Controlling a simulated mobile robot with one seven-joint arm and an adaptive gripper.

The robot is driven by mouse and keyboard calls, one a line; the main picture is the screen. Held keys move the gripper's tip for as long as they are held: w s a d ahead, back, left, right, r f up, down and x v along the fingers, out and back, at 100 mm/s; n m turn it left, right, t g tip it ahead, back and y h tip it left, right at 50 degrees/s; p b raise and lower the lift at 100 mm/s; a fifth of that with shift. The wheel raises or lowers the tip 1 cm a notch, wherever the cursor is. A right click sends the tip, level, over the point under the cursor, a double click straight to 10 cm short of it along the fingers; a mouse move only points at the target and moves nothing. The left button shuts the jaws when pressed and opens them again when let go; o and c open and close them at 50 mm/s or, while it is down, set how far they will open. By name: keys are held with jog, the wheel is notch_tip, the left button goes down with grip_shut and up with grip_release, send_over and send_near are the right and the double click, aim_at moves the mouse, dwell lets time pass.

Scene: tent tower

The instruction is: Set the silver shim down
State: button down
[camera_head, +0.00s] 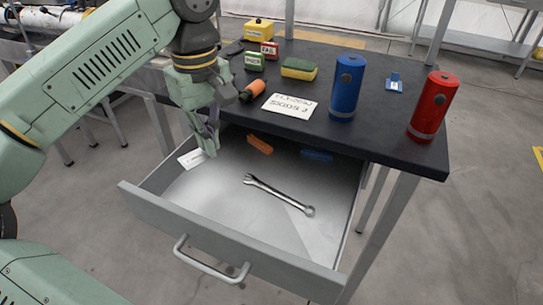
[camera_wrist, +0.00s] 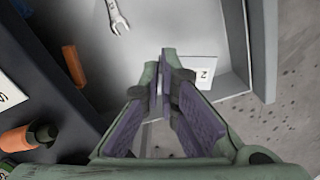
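My gripper (camera_head: 209,148) hangs over the left part of the open drawer (camera_head: 235,240), pointing down. In the wrist view its purple-padded fingers (camera_wrist: 166,80) come almost together at the tips. A thin pale sliver, which looks like the silver shim (camera_wrist: 166,84), shows between the tips; most of it is hidden by the fingers. A white card (camera_head: 191,158) lies in the drawer beside the gripper; it also shows in the wrist view (camera_wrist: 198,71) with a 2 on it.
The drawer holds a wrench (camera_head: 278,194), an orange object (camera_head: 260,144) and a blue object (camera_head: 317,155). The drawer's front left floor is clear.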

send_over(220, 187)
notch_tip(220, 187, down, 5)
jog(key=shift+f, duration=0.2)
jog(key=shift+f+p, duration=0.3)
jog(key=shift+f, duration=1.95)
jog(key=shift+f, duration=0.2)
jog(key=c, duration=1.8)
grip_release()
notch_tip(220, 187, up, 12)
jog(key=shift+r+b, duration=0.25)
jog(key=shift+b, duration=0.1)
